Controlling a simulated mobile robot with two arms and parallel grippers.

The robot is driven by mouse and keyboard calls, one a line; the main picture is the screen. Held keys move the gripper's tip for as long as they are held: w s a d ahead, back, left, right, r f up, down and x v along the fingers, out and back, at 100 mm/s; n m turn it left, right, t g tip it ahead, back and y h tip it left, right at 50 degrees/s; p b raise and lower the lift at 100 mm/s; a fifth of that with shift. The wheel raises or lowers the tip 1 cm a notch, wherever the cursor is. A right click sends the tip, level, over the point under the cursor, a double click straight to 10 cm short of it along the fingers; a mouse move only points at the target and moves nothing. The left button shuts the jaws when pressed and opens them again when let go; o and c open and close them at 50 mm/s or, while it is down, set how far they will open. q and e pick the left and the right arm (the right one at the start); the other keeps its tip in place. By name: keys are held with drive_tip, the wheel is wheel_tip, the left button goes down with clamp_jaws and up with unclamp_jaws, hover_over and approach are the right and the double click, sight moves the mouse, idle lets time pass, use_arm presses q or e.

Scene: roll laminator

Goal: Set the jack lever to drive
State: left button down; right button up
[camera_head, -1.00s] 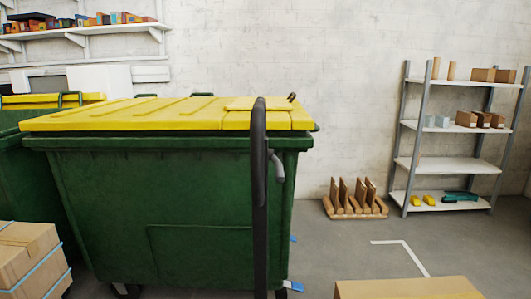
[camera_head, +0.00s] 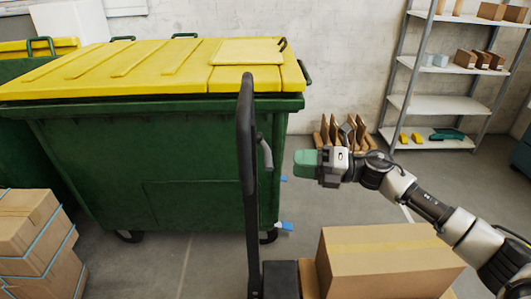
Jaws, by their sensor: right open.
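The pallet jack's black handle (camera_head: 247,150) stands upright left of the picture's middle. Its small grey lever (camera_head: 265,153) sticks out on the right side of the handle's upper part. My right gripper (camera_head: 306,163), with green fingers, is to the right of the lever, apart from it, at about the same height in the picture. It is open, though the gap between the fingers is hard to see from here. Nothing shows in it. My left gripper is not in view.
A cardboard box (camera_head: 385,265) stands beside the jack's dark base (camera_head: 280,279), below my right arm. A green bin with a yellow lid (camera_head: 140,70) stands behind the handle. Strapped boxes (camera_head: 30,240) are at lower left. A shelf rack (camera_head: 440,105) stands at the back right.

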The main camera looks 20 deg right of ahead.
sight(268, 161)
drive_tip(key=p+x, duration=0.2)
drive_tip(key=x, duration=0.6)
drive_tip(key=shift+w, duration=0.1)
clamp_jaws()
